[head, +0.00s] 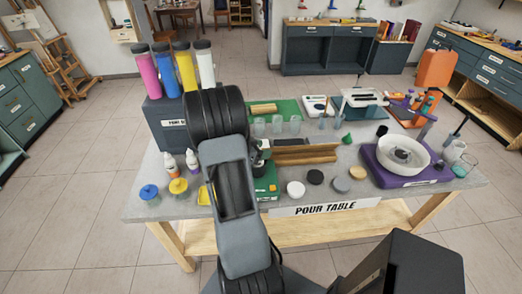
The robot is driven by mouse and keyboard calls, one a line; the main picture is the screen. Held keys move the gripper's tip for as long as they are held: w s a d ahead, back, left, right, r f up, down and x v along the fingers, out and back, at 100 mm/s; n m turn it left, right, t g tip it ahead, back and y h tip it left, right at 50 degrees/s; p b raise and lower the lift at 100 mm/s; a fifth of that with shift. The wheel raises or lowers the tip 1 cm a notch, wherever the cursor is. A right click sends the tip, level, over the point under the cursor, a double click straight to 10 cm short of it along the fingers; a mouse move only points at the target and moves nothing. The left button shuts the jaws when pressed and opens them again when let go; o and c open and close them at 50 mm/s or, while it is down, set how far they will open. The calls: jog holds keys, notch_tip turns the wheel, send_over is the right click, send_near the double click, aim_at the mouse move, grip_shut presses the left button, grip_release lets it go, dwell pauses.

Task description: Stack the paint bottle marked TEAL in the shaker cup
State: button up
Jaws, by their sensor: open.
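No bottle that I can read as TEAL shows in the head view. Tall pink (142,74), blue (165,73), yellow (184,70) and white (205,66) bottles with dark caps stand upright on a dark box at the back left. Two small white-capped bottles, one orange (171,164) and one purple-based (192,162), stand on the table's left; their labels are too small to read. Several clear cups (277,125) stand behind my arm; I cannot tell whether one is the shaker cup. My arm covers the table's middle left, and my gripper's fingertips are hidden behind it.
The grey pour table (232,222) carries a wooden trough (305,154), several round lids or discs (296,188) along the front, and a purple base (378,168) with a white bowl (403,154) at the right. An orange jug (435,69) stands at the back right. Floor shows around the table.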

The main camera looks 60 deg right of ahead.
jog(key=shift+r, duration=0.4)
jog(key=v, duration=1.2)
jog(key=w+a+r+n+t, duration=0.2)
jog(key=w+r+n+t, duration=0.1)
jog(key=w+t, duration=0.3)
jog(key=w+a+r+n+t, duration=0.3)
jog(key=w+t, duration=0.2)
jog(key=w, duration=0.1)
jog(key=w+a+r+n+t+y, duration=0.2)
jog(key=a+n+t+y, duration=0.1)
jog(key=a, duration=0.3)
jog(key=w+a+r+n+t+y, duration=0.2)
jog(key=w+a+n+t+y, duration=0.15)
jog(key=a, duration=0.25)
jog(key=s+a+n+y, duration=0.5)
jog(key=a+n+y, duration=0.1)
jog(key=a, duration=0.4)
jog(key=s+a+f+n+g, duration=0.2)
jog(key=s+n+g, duration=0.3)
jog(key=s, duration=0.8)
jog(key=shift+s+a+f+g+b, duration=0.25)
jog(key=shift+a+g+b, duration=0.15)
jog(key=shift+a+g, duration=0.5)
jog(key=shift+d+h, duration=0.25)
